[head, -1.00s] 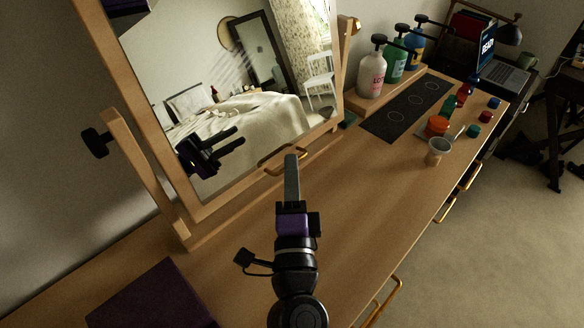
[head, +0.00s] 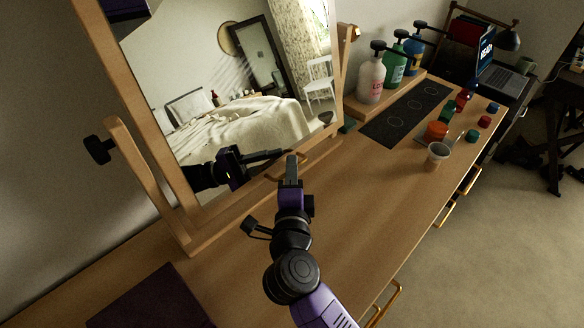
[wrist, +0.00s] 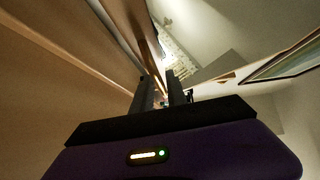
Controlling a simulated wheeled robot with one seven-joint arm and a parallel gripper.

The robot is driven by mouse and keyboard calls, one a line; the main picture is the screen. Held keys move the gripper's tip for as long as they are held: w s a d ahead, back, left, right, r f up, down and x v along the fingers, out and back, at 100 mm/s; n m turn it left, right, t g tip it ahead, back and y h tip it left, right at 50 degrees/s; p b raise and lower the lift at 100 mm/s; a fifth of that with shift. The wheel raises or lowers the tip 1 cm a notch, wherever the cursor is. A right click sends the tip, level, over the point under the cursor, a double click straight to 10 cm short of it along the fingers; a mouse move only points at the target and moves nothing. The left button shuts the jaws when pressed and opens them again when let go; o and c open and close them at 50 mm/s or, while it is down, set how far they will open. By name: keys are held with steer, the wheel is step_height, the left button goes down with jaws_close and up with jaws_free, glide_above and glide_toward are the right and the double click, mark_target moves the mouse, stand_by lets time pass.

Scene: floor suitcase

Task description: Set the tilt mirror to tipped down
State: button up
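The tilt mirror (head: 225,110) stands at the left of the desk, its wooden frame slung between two posts with a dark knob (head: 98,149) on the left post. The glass reflects a bed and my gripper. A small brass handle (head: 275,177) is on the frame's lower rail. My gripper (head: 291,158) is at this rail, its fingers overlapping the handle in the head view. In the wrist view my gripper (wrist: 163,92) shows two dark fingers with a gap between them. Whether the handle lies in that gap or touches a finger cannot be told.
A dark purple box (head: 150,300) lies at the front left. Pump bottles (head: 371,80) stand behind a black mat (head: 405,115). The desk's middle is clear.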

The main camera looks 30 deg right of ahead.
jaws_close()
steer(key=shift+f, duration=0.1)
stand_by(1.4)
